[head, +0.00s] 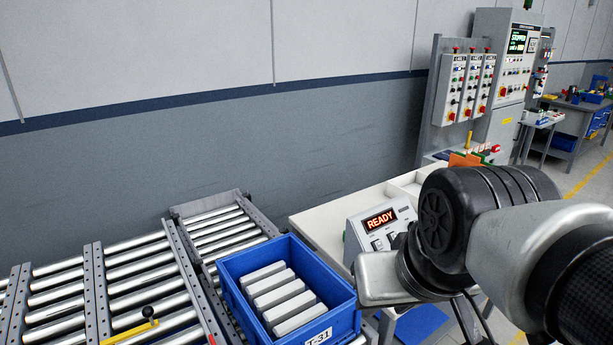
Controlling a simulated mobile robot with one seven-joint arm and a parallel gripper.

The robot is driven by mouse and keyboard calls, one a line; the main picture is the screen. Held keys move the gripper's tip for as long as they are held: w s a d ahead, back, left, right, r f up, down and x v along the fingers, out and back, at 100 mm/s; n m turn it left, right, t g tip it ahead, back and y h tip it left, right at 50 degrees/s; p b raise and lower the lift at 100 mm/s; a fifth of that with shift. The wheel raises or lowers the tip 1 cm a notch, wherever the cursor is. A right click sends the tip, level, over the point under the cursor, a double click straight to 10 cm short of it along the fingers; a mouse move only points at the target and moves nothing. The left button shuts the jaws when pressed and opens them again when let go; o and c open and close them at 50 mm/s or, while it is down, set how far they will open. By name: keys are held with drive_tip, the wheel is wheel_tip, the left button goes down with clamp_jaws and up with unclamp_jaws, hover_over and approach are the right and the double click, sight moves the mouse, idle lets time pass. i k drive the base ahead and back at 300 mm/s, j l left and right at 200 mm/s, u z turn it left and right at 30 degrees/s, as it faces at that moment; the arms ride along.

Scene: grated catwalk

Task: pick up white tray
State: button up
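What looks like the white tray (404,187) is a pale, shallow, raised-edged shape at the back of the white worktable (318,222). Only its left part shows; my arm covers the rest, so its contents cannot be made out. My arm comes in from the right and crosses in front of the table. Its dark joint and silver links hang over the table's right side. The fingers of my gripper are not visible, so I cannot see whether they hold anything.
A grey box with a READY display (380,220) stands on the table beside my arm. A blue crate (235,262) with several grey bars stands left of it, by the roller conveyor (130,275). An orange piece (466,160) shows behind my arm. Control panels (467,85) stand behind.

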sight(410, 184)
drive_tip(key=i+l+u, duration=0.15)
drive_tip(key=l+u, duration=1.05)
drive_tip(key=l, duration=1.6)
drive_tip(key=k+l, duration=0.15)
drive_tip(key=l, duration=0.55)
drive_tip(key=l+u, duration=0.1)
drive_tip(key=l, duration=0.6)
drive_tip(key=k+l, duration=0.15)
drive_tip(key=l, duration=0.55)
